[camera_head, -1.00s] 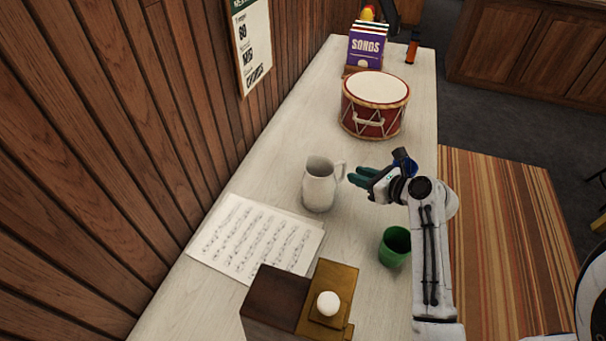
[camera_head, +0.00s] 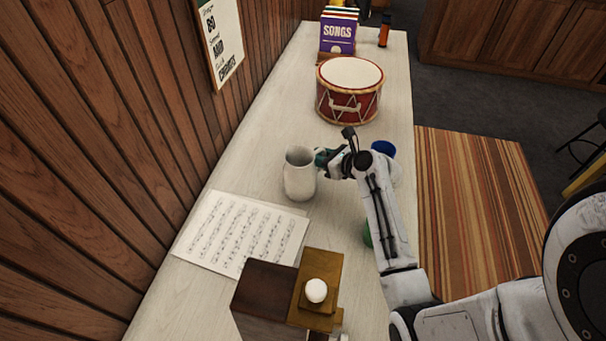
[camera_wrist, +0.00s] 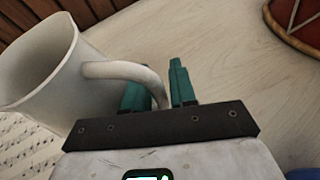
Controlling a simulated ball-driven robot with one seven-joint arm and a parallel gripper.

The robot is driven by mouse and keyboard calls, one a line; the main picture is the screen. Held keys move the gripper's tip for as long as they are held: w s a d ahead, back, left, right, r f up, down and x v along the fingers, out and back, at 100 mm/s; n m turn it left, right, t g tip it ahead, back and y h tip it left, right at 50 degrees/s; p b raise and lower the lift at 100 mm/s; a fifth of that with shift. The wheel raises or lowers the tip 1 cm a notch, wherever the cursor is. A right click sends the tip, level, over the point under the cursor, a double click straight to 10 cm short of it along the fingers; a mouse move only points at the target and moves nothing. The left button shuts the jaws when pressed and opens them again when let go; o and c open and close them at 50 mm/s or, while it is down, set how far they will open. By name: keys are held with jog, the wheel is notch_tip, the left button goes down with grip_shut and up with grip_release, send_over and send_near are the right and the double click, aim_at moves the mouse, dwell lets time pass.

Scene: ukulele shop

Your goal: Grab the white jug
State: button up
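The white jug (camera_head: 299,176) stands upright on the pale counter, between the sheet music and the drum, its handle side toward my arm. In the wrist view the jug (camera_wrist: 45,70) fills the upper left, with its curved handle (camera_wrist: 120,70) reaching between my fingers. My gripper (camera_head: 325,160) is at the jug's right side in the head view. In the wrist view my gripper (camera_wrist: 160,88) has one green finger inside the handle loop and one outside. The fingers are close together, with the handle filling the gap. The lower handle is hidden behind the gripper.
The red drum (camera_head: 348,92) stands behind the jug, and songbooks (camera_head: 338,35) are farther back. Sheet music (camera_head: 240,232) lies at the front left. A wooden box with a white knob (camera_head: 316,291) is nearest. A green cup (camera_head: 367,236) and blue cup (camera_head: 384,148) are partly hidden by my arm.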

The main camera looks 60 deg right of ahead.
jog(key=shift+c, duration=0.4)
grip_shut()
jog(key=shift+r, duration=0.1)
dwell(0.8)
